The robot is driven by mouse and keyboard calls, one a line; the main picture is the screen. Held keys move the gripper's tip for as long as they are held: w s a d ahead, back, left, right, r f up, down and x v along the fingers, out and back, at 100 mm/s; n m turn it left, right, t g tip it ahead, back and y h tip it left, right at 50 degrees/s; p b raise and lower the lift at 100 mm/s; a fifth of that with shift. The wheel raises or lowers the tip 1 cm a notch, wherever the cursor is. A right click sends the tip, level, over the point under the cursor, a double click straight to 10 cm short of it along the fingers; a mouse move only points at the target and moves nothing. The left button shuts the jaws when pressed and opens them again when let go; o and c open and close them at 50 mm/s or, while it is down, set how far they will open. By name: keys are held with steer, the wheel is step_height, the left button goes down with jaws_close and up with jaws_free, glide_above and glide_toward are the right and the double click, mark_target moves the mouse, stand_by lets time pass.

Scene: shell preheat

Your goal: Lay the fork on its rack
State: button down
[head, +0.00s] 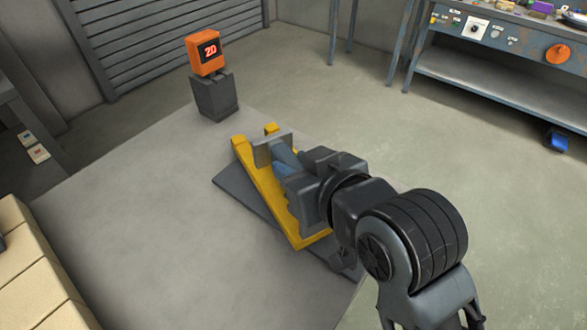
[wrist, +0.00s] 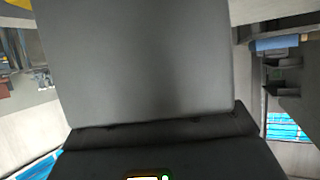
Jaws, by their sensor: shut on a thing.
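My gripper (head: 297,178) is low over the yellow rack (head: 256,180) in the head view. It is shut on what looks like the fork (head: 286,158), a blue shaft with a grey, blocky end (head: 263,152). The grey end is at the rack's far part, near its short yellow uprights. My gripper and arm hide much of the fork and the rack's near right side. I cannot tell whether the fork touches the rack. In the wrist view a broad grey surface (wrist: 145,60) fills the middle; I cannot tell which part it is.
The rack lies on a dark grey base (head: 234,200) on a pale floor area. An orange display (head: 206,53) reading 20 stands on a grey block behind. A workbench (head: 500,75) is at upper right. Tan blocks (head: 30,275) are at lower left.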

steer(key=c, duration=0.7)
jaws_free()
steer(key=shift+c, duration=0.2)
steer(key=shift+r, duration=0.1)
steer(key=p+v, duration=0.6)
steer(key=v, duration=0.6)
